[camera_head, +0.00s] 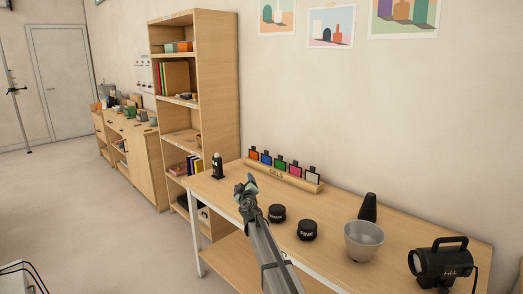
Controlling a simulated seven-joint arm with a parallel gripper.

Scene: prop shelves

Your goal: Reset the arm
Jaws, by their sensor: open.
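My gripper (247,187) is at the end of my grey arm, which reaches up from the bottom of the head view. It hangs over the left part of the wooden table (370,252). The fingers are open, and I see nothing held between them. The gripper is small in the picture, and my arm hides part of the table's front edge.
A tall shelf (222,95) stands behind left.

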